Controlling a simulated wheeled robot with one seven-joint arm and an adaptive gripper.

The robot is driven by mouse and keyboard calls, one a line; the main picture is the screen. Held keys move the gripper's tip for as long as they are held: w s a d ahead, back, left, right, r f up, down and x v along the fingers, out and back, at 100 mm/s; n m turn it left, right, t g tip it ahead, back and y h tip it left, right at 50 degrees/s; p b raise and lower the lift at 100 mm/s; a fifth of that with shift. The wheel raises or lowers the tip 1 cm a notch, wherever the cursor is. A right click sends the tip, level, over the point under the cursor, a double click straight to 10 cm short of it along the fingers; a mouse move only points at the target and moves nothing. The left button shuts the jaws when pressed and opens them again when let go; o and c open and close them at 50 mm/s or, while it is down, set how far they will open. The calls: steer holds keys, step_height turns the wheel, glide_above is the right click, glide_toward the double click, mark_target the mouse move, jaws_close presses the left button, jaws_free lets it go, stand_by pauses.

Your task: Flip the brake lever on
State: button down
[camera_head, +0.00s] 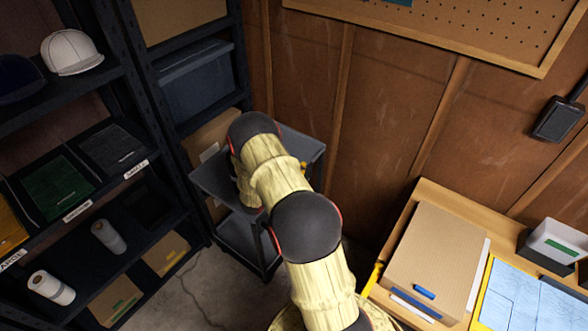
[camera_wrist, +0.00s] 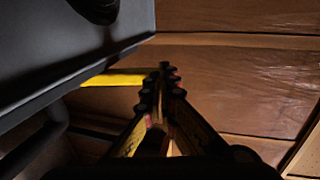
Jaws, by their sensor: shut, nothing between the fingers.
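A grey cart (camera_head: 215,181) stands between the shelf and the wooden wall. Its dark side fills the upper left of the wrist view (camera_wrist: 60,60). A yellow bar (camera_wrist: 112,78), which looks like the brake lever, sticks out sideways along the cart's lower edge. A small yellow bit (camera_head: 303,166) shows at the cart's right side in the head view. My gripper (camera_wrist: 164,70) is shut and empty, its fingertips at the bar's right end. I cannot tell whether they touch it. In the head view my arm hides the gripper and part of the cart.
Dark shelving (camera_head: 165,205) with caps, rolls and boxes stands on the left. A wooden workbench (camera_head: 437,191) with a cardboard box (camera_head: 437,255) is at the lower right. The wooden wall (camera_head: 390,110) is close behind the cart. Bare concrete floor (camera_head: 190,290) shows at the lower left.

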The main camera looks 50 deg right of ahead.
mark_target(304, 162)
steer(key=d+y+p, duration=0.3)
steer(key=d+p, duration=0.1)
steer(key=d, duration=0.1)
steer(key=shift+w+y, duration=0.2)
steer(key=shift+y, duration=0.2)
steer(key=shift+d+f+y+p, duration=0.2)
steer(key=shift+d+y+p, duration=0.1)
steer(key=shift+p, duration=0.05)
steer(key=shift+d+f, duration=0.2)
steer(key=shift+f, duration=0.05)
steer(key=shift+d+f, duration=0.15)
steer(key=shift+d, duration=0.3)
steer(key=shift+w, duration=0.1)
steer(key=w+v, duration=0.1)
steer(key=v, duration=1.1)
steer(key=shift+s, duration=0.3)
